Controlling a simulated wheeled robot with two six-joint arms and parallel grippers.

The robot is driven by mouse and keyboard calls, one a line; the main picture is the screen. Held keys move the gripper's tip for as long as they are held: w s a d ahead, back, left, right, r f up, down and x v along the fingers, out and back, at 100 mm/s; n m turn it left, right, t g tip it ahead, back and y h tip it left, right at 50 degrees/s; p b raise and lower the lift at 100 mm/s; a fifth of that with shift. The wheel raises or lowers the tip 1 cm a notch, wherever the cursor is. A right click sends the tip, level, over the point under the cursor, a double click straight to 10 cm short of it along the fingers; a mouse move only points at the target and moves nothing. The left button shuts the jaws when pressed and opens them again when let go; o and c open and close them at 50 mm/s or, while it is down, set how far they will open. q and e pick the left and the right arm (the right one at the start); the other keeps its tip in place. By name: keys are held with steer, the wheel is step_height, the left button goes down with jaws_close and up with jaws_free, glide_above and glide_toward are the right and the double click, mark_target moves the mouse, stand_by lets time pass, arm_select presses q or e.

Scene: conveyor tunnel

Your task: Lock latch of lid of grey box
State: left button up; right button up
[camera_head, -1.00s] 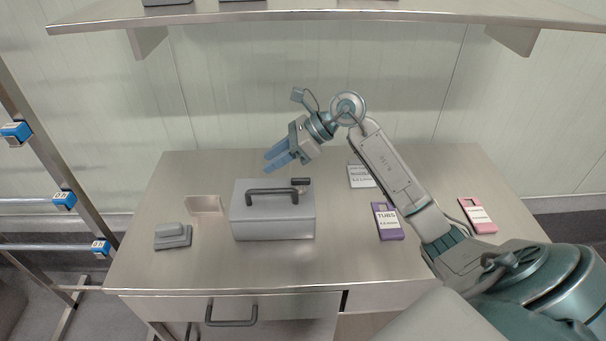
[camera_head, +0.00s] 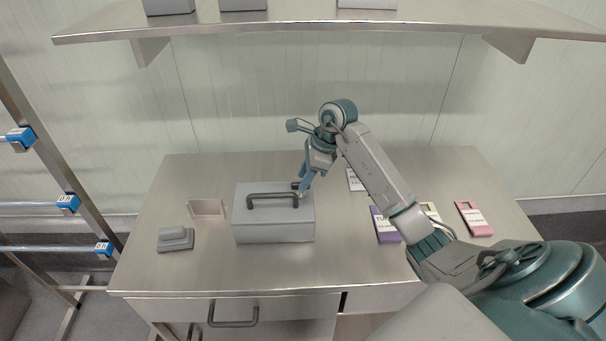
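The grey box (camera_head: 273,229) stands on the metal table with its lid (camera_head: 262,190) down. A dark bar handle (camera_head: 272,196) runs across the lid. The small dark latch (camera_head: 296,185) is at the lid's back right corner, partly hidden by my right gripper. My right gripper (camera_head: 303,189) points down with its blue fingers at the latch. Its fingers look close together from this side, and I cannot tell whether they touch the latch. My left gripper is not in view.
A grey stepped block (camera_head: 175,239) and a small open holder (camera_head: 206,208) stand left of the box. Purple (camera_head: 385,225) and pink (camera_head: 473,218) labelled cases lie to the right. A shelf (camera_head: 300,22) hangs above the back. The table's front strip is clear.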

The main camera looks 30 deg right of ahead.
steer(key=shift+x, duration=0.75)
jaws_close()
